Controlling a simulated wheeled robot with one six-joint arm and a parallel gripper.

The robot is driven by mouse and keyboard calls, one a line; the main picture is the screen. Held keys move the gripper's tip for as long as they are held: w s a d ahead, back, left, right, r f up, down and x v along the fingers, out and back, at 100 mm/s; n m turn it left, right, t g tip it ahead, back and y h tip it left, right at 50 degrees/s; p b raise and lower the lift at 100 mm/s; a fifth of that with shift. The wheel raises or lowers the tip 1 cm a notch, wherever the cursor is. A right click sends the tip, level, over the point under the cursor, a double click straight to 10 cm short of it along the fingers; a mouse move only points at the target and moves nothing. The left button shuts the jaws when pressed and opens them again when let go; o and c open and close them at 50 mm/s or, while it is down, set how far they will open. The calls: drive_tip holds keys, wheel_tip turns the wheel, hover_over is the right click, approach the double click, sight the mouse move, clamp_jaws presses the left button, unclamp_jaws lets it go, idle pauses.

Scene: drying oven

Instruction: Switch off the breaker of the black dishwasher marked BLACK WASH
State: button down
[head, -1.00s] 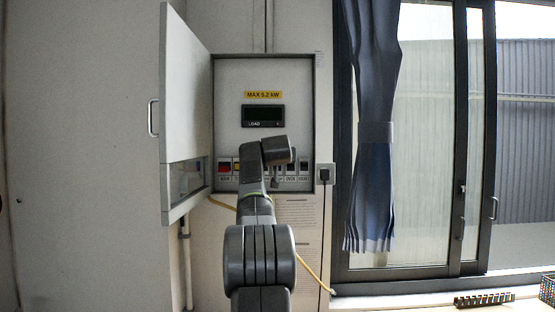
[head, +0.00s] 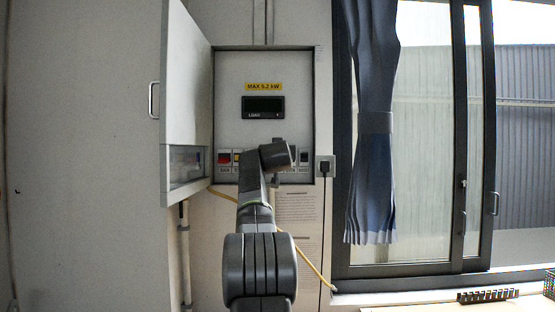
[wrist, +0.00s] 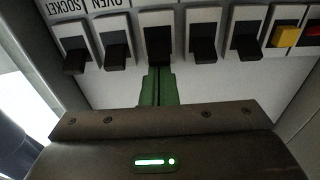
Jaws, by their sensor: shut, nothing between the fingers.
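The open breaker box (head: 300,75) is on the wall, with a row of breakers along its bottom. In the wrist view the row appears upside down, with several black switches; the labels SOCKET and OVEN are readable at the left. My gripper (wrist: 158,88) is shut and empty, its green fingertips close to the third black switch from the left (wrist: 158,42). I cannot tell whether they touch it. That switch's label is out of the wrist view, and no BLACK WASH marking is readable. In the head view my arm covers the middle breakers and hides the fingertips.
A red switch (head: 224,158) and a yellow switch (head: 237,157) are at the row's left end. The LOAD display (head: 263,107) is dark, under a MAX 5.2 kW label (head: 264,87). The box door (head: 186,90) stands open at left.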

drive_tip(key=f+t+b, duration=0.1)
drive_tip(key=f+b, duration=0.1)
drive_tip(key=b, duration=0.2)
drive_tip(key=shift+s+t, duration=0.2)
drive_tip(key=shift+t, duration=0.2)
drive_tip(key=shift+f+b, duration=0.15)
drive_tip(key=shift+b, duration=0.15)
